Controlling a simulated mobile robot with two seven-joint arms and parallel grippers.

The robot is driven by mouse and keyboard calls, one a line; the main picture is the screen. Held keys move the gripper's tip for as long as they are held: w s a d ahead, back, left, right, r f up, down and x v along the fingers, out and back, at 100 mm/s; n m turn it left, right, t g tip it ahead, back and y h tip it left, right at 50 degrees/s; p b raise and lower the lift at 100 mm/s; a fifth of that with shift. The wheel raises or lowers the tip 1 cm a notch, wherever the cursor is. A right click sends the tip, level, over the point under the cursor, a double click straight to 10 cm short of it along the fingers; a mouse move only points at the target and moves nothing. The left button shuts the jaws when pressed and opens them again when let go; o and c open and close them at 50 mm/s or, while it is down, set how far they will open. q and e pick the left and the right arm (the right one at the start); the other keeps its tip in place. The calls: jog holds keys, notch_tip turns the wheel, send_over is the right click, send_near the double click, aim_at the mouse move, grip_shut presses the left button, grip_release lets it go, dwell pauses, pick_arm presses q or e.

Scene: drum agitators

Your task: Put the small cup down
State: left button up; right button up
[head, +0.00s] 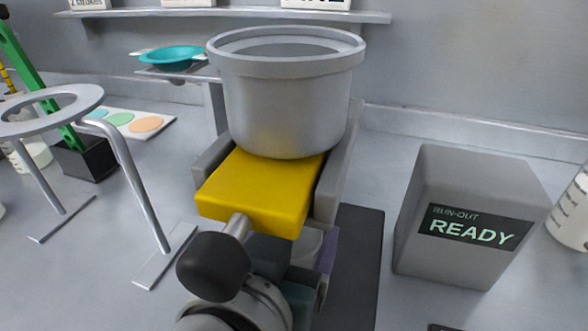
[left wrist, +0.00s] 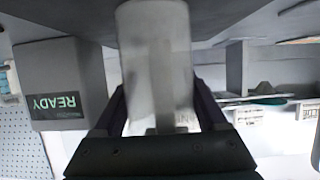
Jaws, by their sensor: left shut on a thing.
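The small cup (left wrist: 154,50) is pale and translucent and fills the middle of the left wrist view. My left gripper (left wrist: 158,92) is shut on it, with one dark finger on each side. In the head view only a pale bit of the cup (head: 307,244) shows below the yellow slide; the slide and my wrist hide the rest. Whether the cup's base touches anything is hidden. My right gripper is not in view.
A grey hopper (head: 285,105) stands above the yellow slide (head: 262,190) with its black knob (head: 213,266). A grey box (head: 462,215) reading "RUN-OUT READY" stands to the right. A metal ring stand (head: 125,165) is left. Bare bench lies between stand and hopper.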

pick_arm(q)
jog(key=o, duration=1.2)
jog(key=shift+o, duration=0.2)
